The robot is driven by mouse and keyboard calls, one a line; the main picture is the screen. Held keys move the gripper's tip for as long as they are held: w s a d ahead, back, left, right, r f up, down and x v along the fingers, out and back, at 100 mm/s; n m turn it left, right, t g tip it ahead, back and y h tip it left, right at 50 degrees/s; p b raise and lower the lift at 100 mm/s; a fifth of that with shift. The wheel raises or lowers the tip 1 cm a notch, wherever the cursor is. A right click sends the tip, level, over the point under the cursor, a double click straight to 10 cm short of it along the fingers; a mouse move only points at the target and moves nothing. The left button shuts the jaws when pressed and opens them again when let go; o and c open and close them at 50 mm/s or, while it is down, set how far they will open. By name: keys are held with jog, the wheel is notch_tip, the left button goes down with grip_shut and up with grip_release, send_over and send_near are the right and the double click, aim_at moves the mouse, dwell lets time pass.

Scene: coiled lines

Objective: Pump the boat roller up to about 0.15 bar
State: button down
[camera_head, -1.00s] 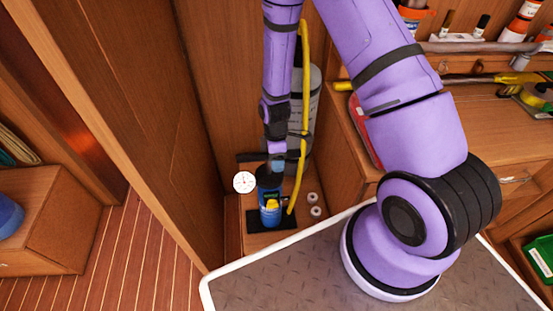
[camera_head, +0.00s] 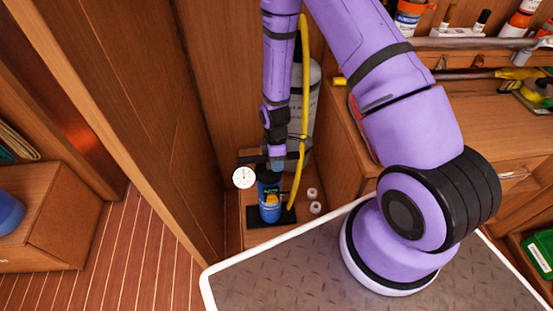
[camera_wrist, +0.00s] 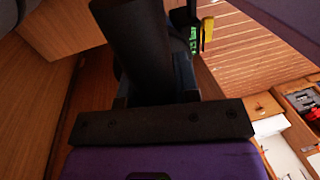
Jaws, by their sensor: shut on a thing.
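The pump (camera_head: 269,208) is a blue upright cylinder on a black foot plate, low in the corner niche. My gripper (camera_head: 277,164) is above it, shut on the pump's dark handle (camera_head: 249,158), which sticks out to the left. A round white gauge (camera_head: 244,177) stands beside the pump; its needle is too small to read. A yellow hose (camera_head: 301,150) runs up from the pump. A tall grey cylinder (camera_head: 315,95), perhaps the boat roller, stands behind, partly hidden by my arm. In the wrist view, dark parts hide the grip itself.
Two small white rings (camera_head: 313,200) lie right of the pump. A wooden panel (camera_head: 150,120) rises close on the left. A cluttered wooden bench (camera_head: 480,125) with bottles and tools is on the right. The striped floor (camera_head: 120,240) at left is clear.

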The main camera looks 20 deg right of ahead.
jog(key=shift+f, duration=0.1)
jog(key=c, duration=0.8)
grip_release()
jog(key=shift+a, duration=0.1)
jog(key=shift+c, duration=0.2)
notch_tip(320, 180, up, 11)
jog(key=w, duration=0.2)
jog(key=shift+d+f, duration=0.2)
jog(key=shift+d, duration=0.15)
